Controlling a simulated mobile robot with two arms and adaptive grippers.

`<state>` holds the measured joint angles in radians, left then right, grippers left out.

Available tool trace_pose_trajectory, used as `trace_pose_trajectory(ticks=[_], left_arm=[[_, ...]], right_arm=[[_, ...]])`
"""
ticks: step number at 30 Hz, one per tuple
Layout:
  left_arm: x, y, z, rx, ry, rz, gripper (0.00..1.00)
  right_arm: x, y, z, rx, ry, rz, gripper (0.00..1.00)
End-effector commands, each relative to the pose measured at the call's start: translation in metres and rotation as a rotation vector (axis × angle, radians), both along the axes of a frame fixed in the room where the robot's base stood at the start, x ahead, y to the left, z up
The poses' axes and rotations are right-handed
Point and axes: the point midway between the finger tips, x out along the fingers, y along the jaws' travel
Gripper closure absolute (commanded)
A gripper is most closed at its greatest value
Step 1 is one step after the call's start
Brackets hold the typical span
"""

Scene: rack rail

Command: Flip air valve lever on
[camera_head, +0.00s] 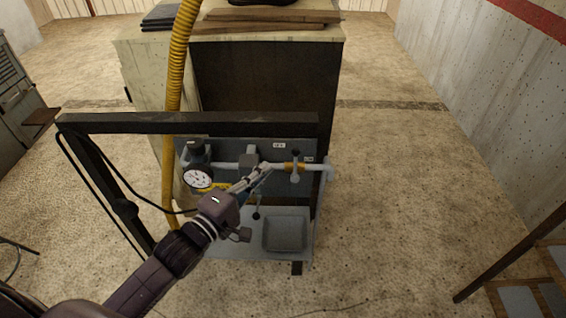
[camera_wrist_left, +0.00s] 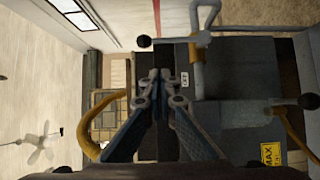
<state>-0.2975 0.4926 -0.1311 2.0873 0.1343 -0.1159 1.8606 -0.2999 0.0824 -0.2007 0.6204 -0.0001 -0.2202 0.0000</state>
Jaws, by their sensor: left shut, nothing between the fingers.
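My left gripper (camera_head: 264,168) reaches in from the lower left to the front of a grey air panel (camera_head: 225,152). Its fingers are shut and empty; they also show in the wrist view (camera_wrist_left: 160,76). A grey pipe (camera_head: 228,165) crosses the panel, with an orange-banded valve (camera_head: 295,167) just right of the fingertips. A small white label (camera_wrist_left: 184,80) is near the fingers. Whether the fingers touch the valve, I cannot tell.
A round gauge (camera_head: 199,177) sits left on the panel. A dark frame bar (camera_head: 190,123) crosses above it. A yellow hose (camera_head: 180,60) hangs at the left. A grey tray (camera_head: 286,233) is below. A cabinet (camera_head: 270,75) stands behind.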

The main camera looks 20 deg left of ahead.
Motion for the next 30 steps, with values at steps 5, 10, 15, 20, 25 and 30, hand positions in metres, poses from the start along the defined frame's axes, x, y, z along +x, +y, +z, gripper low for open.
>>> trace_pose_trajectory(ticks=[5, 10, 15, 20, 25, 30], left_arm=[[0.022, -0.014, 0.003, -0.003, 0.0, 0.0, 1.0], [0.032, -0.033, 0.002, -0.001, 0.0, 0.002, 1.0], [0.035, -0.041, 0.0, 0.0, 0.0, 0.001, 1.0], [0.035, -0.041, 0.0, 0.001, 0.001, 0.001, 1.0], [0.035, -0.041, 0.0, 0.001, 0.001, 0.001, 1.0], [0.035, -0.042, 0.003, 0.018, 0.006, 0.001, 1.0]], right_arm=[[0.0, 0.0, 0.01, 0.0, 0.0, 0.0, 0.38], [0.0, 0.002, 0.015, 0.002, -0.001, -0.001, 0.38], [0.0, 0.002, 0.016, 0.002, -0.001, -0.002, 0.38], [0.0, 0.002, 0.016, 0.002, -0.001, -0.002, 0.38], [0.0, 0.003, 0.016, 0.003, 0.0, -0.002, 0.38], [0.0, 0.003, 0.023, 0.003, 0.0, -0.003, 0.38]])
